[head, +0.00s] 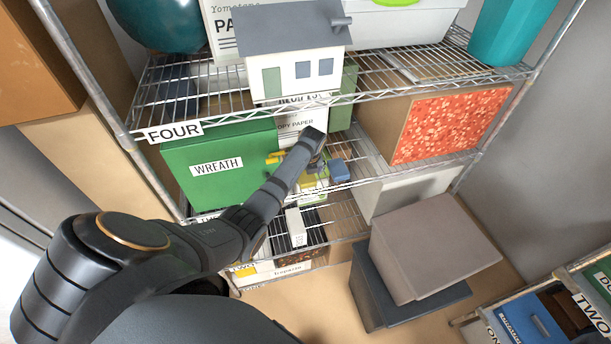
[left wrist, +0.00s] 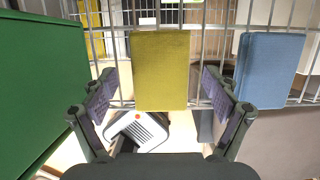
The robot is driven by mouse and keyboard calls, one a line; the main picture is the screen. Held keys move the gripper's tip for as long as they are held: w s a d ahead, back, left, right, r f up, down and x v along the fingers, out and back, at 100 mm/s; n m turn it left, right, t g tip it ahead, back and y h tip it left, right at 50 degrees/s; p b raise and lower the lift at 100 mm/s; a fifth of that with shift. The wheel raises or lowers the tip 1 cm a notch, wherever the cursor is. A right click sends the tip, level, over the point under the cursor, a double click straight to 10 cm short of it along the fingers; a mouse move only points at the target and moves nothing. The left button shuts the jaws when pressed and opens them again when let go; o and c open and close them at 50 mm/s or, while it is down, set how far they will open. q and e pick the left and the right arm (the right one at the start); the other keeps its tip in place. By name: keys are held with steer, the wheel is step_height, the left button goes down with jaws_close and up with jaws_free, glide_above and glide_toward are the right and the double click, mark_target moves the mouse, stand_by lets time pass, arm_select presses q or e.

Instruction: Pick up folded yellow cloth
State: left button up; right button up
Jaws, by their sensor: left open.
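The folded yellow cloth (left wrist: 160,70) lies on a wire shelf, straight ahead in the left wrist view. My left gripper (left wrist: 160,96) is open and empty, with one finger on each side of the cloth's near end. I cannot tell how far above the cloth the fingers are. In the head view the left gripper (head: 318,163) reaches into the middle shelf, and the yellow cloth (head: 308,183) is partly hidden by my arm. My right gripper is not in view.
A folded blue cloth (left wrist: 270,68) lies just right of the yellow one. The green WREATH box (head: 225,165) stands close on the left. The shelf marked FOUR (head: 175,132) is above, with a model house (head: 295,60). Grey boxes (head: 435,245) stand at lower right.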

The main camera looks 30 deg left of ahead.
arm_select(q)
steer(key=shift+w+f, duration=0.1)
steer(key=shift+f, duration=0.05)
steer(key=shift+f, duration=0.2)
stand_by(0.5)
steer(key=shift+c, duration=0.2)
steer(key=c, duration=1.1)
